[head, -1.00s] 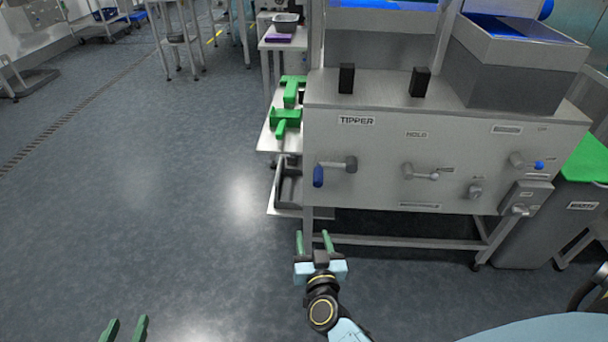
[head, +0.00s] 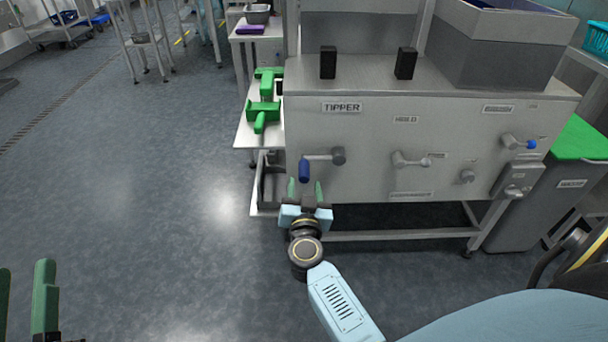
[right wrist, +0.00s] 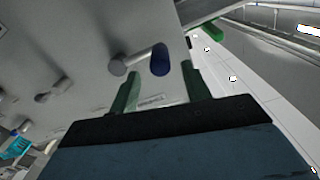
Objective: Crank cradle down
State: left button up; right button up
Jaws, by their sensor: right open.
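The tipper machine (head: 370,130) has a grey front panel with a TIPPER label. Below the label is a crank with a grey arm (head: 322,157) and a dark blue handle (head: 304,171) hanging at its left end. My right gripper (head: 305,190) is open, with its green fingers just below the blue handle and apart from it. In the right wrist view the blue handle (right wrist: 160,59) shows beyond and between the open fingers (right wrist: 158,85). My left gripper (head: 22,300) shows at the lower left with its fingers spread and empty. The cradle itself I cannot make out clearly.
Other levers (head: 410,159) and a blue-tipped knob (head: 531,144) sit on the same panel to the right. Green brackets (head: 264,112) lie on a white side shelf at left. A grey bin with a green lid (head: 580,142) stands at right.

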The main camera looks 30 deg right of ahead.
aim_at(304, 171)
jog(key=b+x, duration=0.2)
jog(key=x, duration=0.3)
jog(key=shift+w+f, duration=0.1)
pick_arm(q)
jog(key=shift+s+a+r+t+h, duration=0.15)
jog(key=shift+s+r+t+h, duration=0.15)
jog(key=shift+s+r+t, duration=0.6)
jog(key=shift+s+a+r+t+h, duration=0.1)
jog(key=shift+s+r+t+h, duration=0.25)
jog(key=shift+r+t, duration=0.6)
pick_arm(e)
jog(key=shift+w+d, duration=0.3)
jog(key=shift+w, duration=0.25)
pick_arm(q)
jog(key=shift+f+t, duration=0.25)
jog(key=shift+f, duration=0.05)
pick_arm(e)
grip_shut()
